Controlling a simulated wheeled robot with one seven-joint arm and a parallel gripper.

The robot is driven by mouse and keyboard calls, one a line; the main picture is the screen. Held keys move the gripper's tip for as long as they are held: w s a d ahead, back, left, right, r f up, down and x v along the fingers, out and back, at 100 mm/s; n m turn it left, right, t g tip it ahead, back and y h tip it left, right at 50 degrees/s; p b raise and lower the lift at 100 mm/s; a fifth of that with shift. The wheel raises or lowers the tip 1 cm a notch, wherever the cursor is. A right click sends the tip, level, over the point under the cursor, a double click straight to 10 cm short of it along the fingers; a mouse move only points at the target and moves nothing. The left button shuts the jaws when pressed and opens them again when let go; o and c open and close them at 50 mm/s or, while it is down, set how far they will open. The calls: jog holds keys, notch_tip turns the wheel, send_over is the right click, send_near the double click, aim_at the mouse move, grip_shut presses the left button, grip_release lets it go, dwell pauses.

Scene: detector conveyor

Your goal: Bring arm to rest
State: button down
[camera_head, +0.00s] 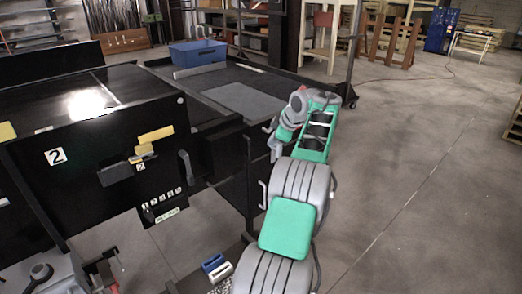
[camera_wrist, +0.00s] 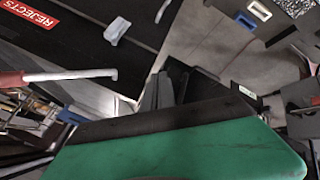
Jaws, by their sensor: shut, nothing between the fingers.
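My green and grey arm reaches forward from the bottom middle of the head view, along the right side of the black machine (camera_head: 75,140). It bends at the far end, where my gripper (camera_head: 275,150) hangs close to the machine's right end; its fingertips are hard to make out there. In the wrist view, my gripper's dark fingers (camera_wrist: 158,92) are shut and empty beyond the green wrist housing. Nothing is held.
A blue bin (camera_head: 198,53) stands on the machine's far part. A red REJECTS label (camera_wrist: 30,14) shows in the wrist view. The floor at right is open.

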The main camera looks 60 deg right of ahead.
jog(key=s+f+m+g+y+p, duration=0.1)
jog(key=s+f+m+g, duration=0.1)
jog(key=s+f+m, duration=0.7)
jog(key=s+a+f+m+g+y, duration=0.2)
jog(key=s+a+f+m, duration=0.1)
jog(key=a+f+m, duration=0.4)
jog(key=w+a+r+n+g, duration=0.1)
jog(key=a+r+n+g, duration=0.1)
jog(key=a, duration=1.5)
jog(key=w+a+r+n+g, duration=0.1)
jog(key=w+a+r, duration=0.1)
jog(key=a, duration=1.5)
jog(key=w+a+r+n+t, duration=0.2)
jog(key=w+a+r+n, duration=0.1)
jog(key=a, duration=0.7)
jog(key=w+a+r+n+t, duration=0.2)
jog(key=a+r+n, duration=0.3)
jog(key=a+r, duration=0.3)
jog(key=w+a, duration=0.1)
jog(key=a, duration=0.2)
jog(key=shift+t, duration=0.3)
